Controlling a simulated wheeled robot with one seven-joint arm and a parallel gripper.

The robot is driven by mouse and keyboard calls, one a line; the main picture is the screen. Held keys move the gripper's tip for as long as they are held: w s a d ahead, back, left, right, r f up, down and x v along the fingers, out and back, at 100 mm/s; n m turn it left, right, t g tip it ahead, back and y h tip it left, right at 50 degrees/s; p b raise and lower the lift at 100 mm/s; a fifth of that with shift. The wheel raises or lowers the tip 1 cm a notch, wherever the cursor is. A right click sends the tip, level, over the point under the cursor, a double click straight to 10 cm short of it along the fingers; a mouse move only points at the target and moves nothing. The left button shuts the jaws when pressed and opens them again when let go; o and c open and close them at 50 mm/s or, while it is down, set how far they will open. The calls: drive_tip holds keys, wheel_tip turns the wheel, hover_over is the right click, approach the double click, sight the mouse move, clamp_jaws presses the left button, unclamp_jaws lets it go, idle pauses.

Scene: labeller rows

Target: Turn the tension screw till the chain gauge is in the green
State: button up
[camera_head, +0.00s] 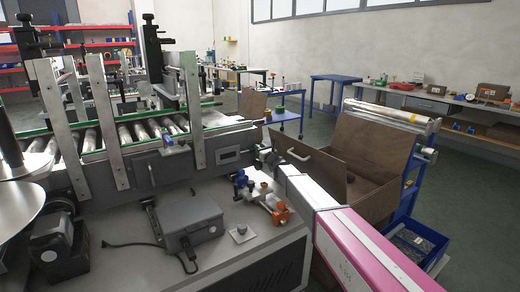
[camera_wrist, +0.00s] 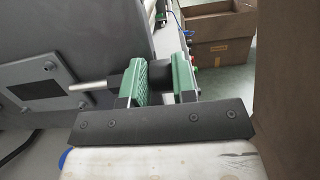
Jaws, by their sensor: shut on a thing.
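The tension screw shows in the wrist view as a bright steel rod (camera_wrist: 95,86) with a black round knob (camera_wrist: 157,71). The rod runs from a plate on a grey machine side to the knob. My gripper (camera_wrist: 162,80) has its green-padded fingers shut on the knob, one on each side. In the head view my gripper (camera_head: 266,158) is small and dark, at the right end of the roller conveyor, and the knob cannot be made out. A pale framed window (camera_head: 228,155) on the conveyor's side may be the chain gauge; its reading is too small to tell.
The roller conveyor (camera_head: 120,135) fills the left. A grey box (camera_head: 190,222) with a cable and small orange and blue fittings (camera_head: 273,207) sit on the machine top below my arm. An open brown carton (camera_head: 365,160) stands close at the right, near my arm.

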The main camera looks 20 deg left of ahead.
drive_tip(key=shift+f+y, duration=0.1)
drive_tip(key=shift+y, duration=0.2)
drive_tip(key=shift+t, duration=0.3)
drive_tip(key=o, duration=0.6)
drive_tip(key=shift+o, duration=0.2)
drive_tip(key=v, duration=1.1)
drive_tip(key=shift+a, duration=0.1)
